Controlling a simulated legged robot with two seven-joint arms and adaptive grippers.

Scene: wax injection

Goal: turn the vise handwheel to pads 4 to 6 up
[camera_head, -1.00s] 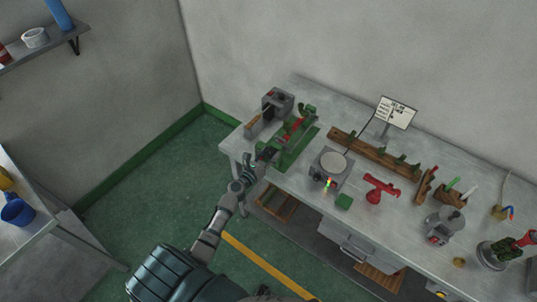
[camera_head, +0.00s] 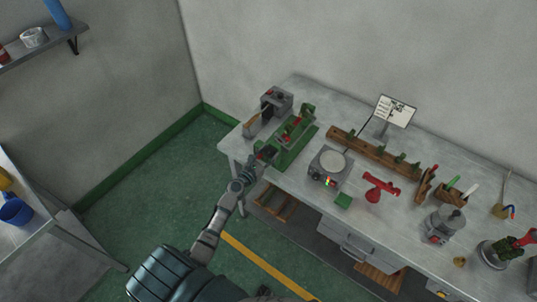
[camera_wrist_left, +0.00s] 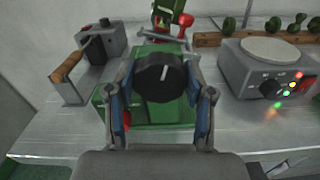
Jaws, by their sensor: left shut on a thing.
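The green vise (camera_head: 292,139) stands at the left end of the workbench. Its black round handwheel (camera_wrist_left: 160,77) with a white mark near the top faces the left wrist view. My left gripper (camera_wrist_left: 160,105) has a finger on each side of the handwheel and is shut on it. In the head view the left gripper (camera_head: 258,162) is at the vise's front end and partly covers the wheel. The pad numbers cannot be read. My right gripper is not in view.
A grey box with a wooden handle (camera_head: 277,101) stands behind and left of the vise. A hotplate with lit lamps (camera_head: 330,167) stands to its right. The floor left of the bench is clear.

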